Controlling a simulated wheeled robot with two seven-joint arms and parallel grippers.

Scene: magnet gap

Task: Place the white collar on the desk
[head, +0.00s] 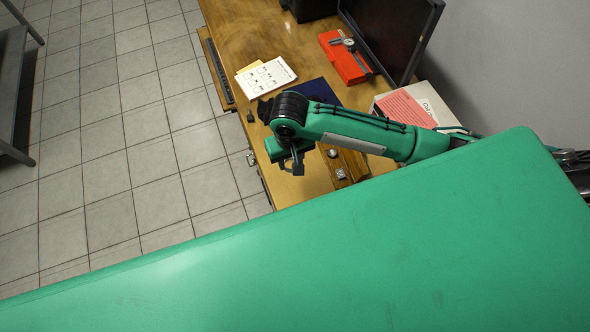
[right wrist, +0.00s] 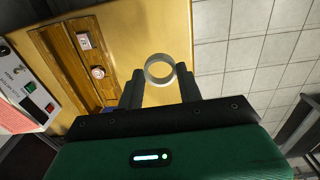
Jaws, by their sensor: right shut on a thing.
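My right gripper (head: 290,165) is over the front edge of the wooden desk (head: 235,35). In the right wrist view the gripper (right wrist: 159,73) is shut on a pale, ring-shaped collar (right wrist: 161,83), held between its fingertips. The collar appears over the strip of bare desk (right wrist: 128,22) beside its edge, with floor just to the right. I cannot tell its height above the desk. In the head view the collar is hidden or too small to make out. My left gripper is not in view.
A wooden tray (head: 351,160) with small metal parts lies under my right arm; it also shows in the right wrist view (right wrist: 63,52). A red case with a caliper (head: 343,58), paper cards (head: 266,76), a dark blue mat (head: 317,90) and a monitor (head: 390,35) occupy the desk.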

